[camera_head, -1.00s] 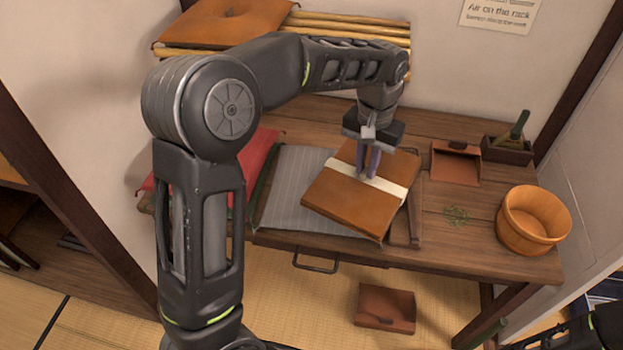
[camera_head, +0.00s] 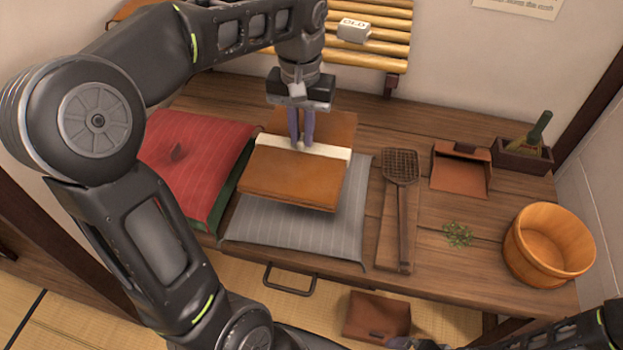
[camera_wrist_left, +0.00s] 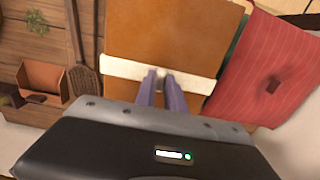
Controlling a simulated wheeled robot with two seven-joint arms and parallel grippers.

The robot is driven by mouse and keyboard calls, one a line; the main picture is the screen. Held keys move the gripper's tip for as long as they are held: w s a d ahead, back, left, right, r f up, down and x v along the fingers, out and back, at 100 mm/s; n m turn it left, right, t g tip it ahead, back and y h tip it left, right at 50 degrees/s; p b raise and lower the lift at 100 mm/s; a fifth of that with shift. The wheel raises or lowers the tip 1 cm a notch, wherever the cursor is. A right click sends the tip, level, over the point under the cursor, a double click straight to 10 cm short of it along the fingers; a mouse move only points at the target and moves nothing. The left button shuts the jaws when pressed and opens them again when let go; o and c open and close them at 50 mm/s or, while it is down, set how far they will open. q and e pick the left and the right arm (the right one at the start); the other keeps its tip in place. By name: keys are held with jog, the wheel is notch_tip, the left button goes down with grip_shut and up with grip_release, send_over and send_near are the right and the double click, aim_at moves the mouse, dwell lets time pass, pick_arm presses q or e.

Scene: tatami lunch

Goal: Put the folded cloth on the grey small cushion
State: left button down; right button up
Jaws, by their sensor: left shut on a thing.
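The folded cloth (camera_head: 290,185) is a thick orange-brown square with a white band around its middle. My left gripper (camera_head: 301,144) is shut on it at the band, holding it over the grey small cushion (camera_head: 345,230). The cloth looks slightly above the cushion, with a shadow under its front edge; its far side sits farther back than the cushion's visible part. The cushion is striped and lies flat on the wooden table. In the left wrist view the fingers (camera_wrist_left: 162,82) close at the white band, and the cloth (camera_wrist_left: 165,35) hides the grey cushion. My right gripper is not visible.
A red striped cushion (camera_head: 200,165) lies close at the left. A mesh-headed utensil (camera_head: 401,167) lies just right of the grey cushion. Farther right are a brown scoop (camera_head: 460,172), green sprigs (camera_head: 458,234) and a wooden tub (camera_head: 548,245). A bamboo rack (camera_head: 370,50) stands behind.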

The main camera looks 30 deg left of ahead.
aim_at(303, 155)
pick_arm(q)
jog(key=shift+s, duration=0.1)
jog(key=shift+f, duration=3.1)
jog(key=shift+f+b, duration=0.3)
jog(key=shift+f, duration=1.6)
jog(key=c, duration=1.4)
grip_release()
jog(key=shift+f, duration=0.1)
notch_tip(303, 155, up, 12)
jog(key=shift+r+p, duration=0.15)
jog(key=shift+p, duration=0.3)
